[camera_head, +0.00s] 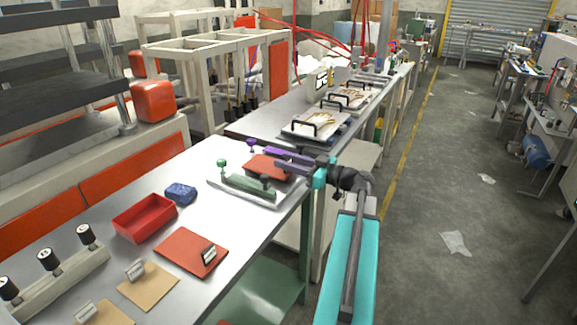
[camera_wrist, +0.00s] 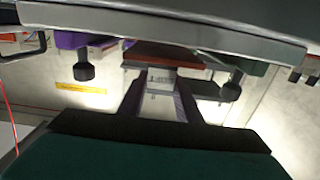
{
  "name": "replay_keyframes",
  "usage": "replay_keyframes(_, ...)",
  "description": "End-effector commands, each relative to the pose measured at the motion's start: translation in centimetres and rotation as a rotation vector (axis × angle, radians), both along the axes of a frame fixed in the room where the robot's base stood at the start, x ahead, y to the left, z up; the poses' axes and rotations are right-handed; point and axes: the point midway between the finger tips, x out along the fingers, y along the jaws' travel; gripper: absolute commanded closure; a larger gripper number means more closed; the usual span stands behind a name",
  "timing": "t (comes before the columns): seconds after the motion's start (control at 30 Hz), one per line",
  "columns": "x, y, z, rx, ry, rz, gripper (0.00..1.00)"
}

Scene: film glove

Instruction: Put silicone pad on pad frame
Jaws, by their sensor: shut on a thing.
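The silicone pad (camera_head: 268,166) is a flat red-orange sheet. My gripper (camera_head: 283,160), with purple fingers, is shut on its light tab and holds it over the pad frame (camera_head: 238,190). The frame is a pale plate with a green bar and upright knobs, one green, one purple, others dark. In the wrist view the pad (camera_wrist: 165,54) shows edge-on beyond the fingers, with the pale tab (camera_wrist: 160,80) between them. I cannot tell whether the pad touches the frame. My gripper hides part of the frame's right side.
Left of the frame are a blue lump (camera_head: 181,193) and a red tray (camera_head: 143,220). Nearer lie another red pad (camera_head: 185,250) with a tag, tan sheets (camera_head: 150,290) and a block with black knobs (camera_head: 55,275). Plates with black handles (camera_head: 315,130) stand behind. The aisle at right is open.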

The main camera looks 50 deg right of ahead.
Motion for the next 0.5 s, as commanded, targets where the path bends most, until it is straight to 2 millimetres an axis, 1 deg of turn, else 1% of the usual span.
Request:
replay_keyframes(0.1,0.0,0.0,-1.0,0.002,0.0,0.0,0.97)
replay_keyframes(0.2,0.0,0.0,-1.4,0.001,-0.002,-0.001,0.97)
replay_keyframes(0.5,-0.1,-0.1,-1.5,0.0,-0.002,-0.001,0.97)
